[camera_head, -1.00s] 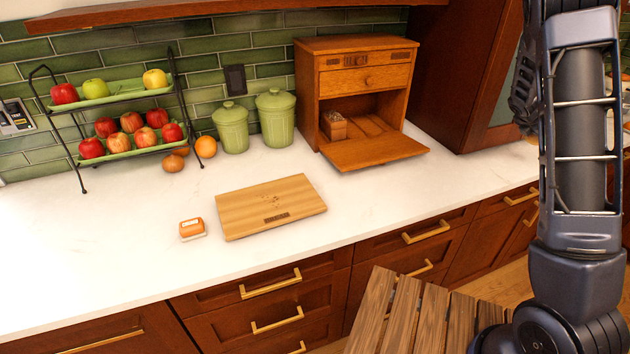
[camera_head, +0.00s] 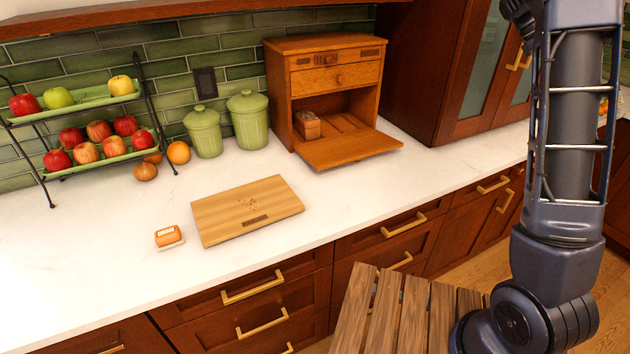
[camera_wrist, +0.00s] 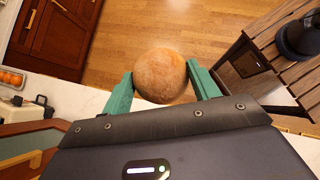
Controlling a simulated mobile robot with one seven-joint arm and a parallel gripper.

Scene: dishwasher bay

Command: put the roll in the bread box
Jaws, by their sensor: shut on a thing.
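In the wrist view a round, brown roll (camera_wrist: 160,75) sits between the two green fingers of my gripper (camera_wrist: 161,82), which is shut on it. The roll is held up in the air, with the wooden floor far below. In the head view the wooden bread box (camera_head: 322,95) stands at the back of the counter with its front door (camera_head: 350,150) folded down flat. A small brown block-like item (camera_head: 308,125) is inside it at the left. My gripper and the roll are out of the head view; only my arm shows at the right.
A cutting board (camera_head: 245,210) and a small orange-and-white item (camera_head: 168,237) lie on the counter (camera_head: 80,260). Two green canisters (camera_head: 248,120) stand left of the box, beside a two-tier fruit rack (camera_head: 85,100). A slatted wooden surface (camera_head: 400,310) is below, near my arm.

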